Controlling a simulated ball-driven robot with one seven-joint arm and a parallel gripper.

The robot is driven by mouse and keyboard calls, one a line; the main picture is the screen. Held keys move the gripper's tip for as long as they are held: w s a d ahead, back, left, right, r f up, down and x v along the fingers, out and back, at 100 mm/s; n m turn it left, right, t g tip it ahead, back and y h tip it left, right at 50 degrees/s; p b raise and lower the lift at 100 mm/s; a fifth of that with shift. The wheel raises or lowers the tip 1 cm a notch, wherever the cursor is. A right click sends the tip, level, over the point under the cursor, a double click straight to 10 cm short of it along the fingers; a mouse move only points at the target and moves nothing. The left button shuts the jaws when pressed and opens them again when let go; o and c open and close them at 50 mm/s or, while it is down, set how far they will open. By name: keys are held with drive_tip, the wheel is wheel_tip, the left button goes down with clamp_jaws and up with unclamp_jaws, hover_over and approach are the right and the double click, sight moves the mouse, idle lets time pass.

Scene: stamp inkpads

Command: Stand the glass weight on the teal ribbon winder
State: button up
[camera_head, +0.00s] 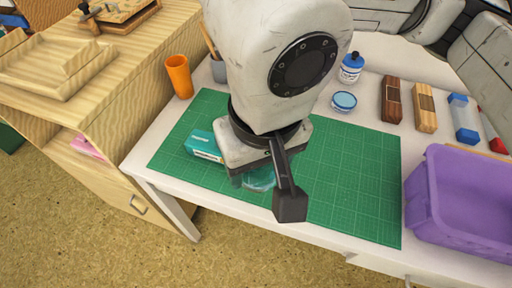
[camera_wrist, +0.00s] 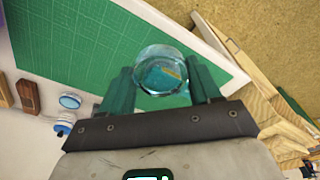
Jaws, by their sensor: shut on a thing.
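The glass weight (camera_wrist: 160,66) is a clear, round piece held between the two fingers of my gripper (camera_wrist: 162,84) in the wrist view. In the head view it shows partly below my gripper (camera_head: 262,188), over the green mat. A teal block with a white label (camera_head: 201,144), which looks like the teal ribbon winder, lies on the mat just left of my gripper; its right end is hidden behind my wrist. A teal patch shows through the glass in the wrist view. The weight appears raised and apart from the block, though its exact height is unclear.
The green cutting mat (camera_head: 345,190) is mostly clear to the right. A purple bin (camera_head: 425,200) stands at the right edge. An orange cup (camera_head: 179,77), a blue-capped bottle (camera_head: 351,67), a round blue-topped tin (camera_head: 344,102) and wooden blocks (camera_head: 391,100) stand around the mat.

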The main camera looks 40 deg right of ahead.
drive_tip(key=w+d+f, duration=0.1)
drive_tip(key=w+f, duration=0.1)
drive_tip(key=w, duration=0.1)
drive_tip(key=w+d+f, duration=0.2)
drive_tip(key=w+f, duration=0.1)
drive_tip(key=w, duration=0.1)
drive_tip(key=w+d+f, duration=0.2)
drive_tip(key=w+f, duration=0.1)
drive_tip(key=shift+w, duration=0.4)
drive_tip(key=shift+w+d+f, duration=0.1)
drive_tip(key=shift+w+f, duration=0.25)
drive_tip(key=shift+f, duration=0.15)
drive_tip(key=shift+w+d+f, duration=0.1)
drive_tip(key=shift+w+f, duration=0.05)
drive_tip(key=shift+f, duration=0.8)
drive_tip(key=shift+w+d+f, duration=0.1)
drive_tip(key=shift+w+f, duration=0.05)
drive_tip(key=shift+f, duration=0.75)
drive_tip(key=shift+f, duration=0.15)
drive_tip(key=o, duration=1.2)
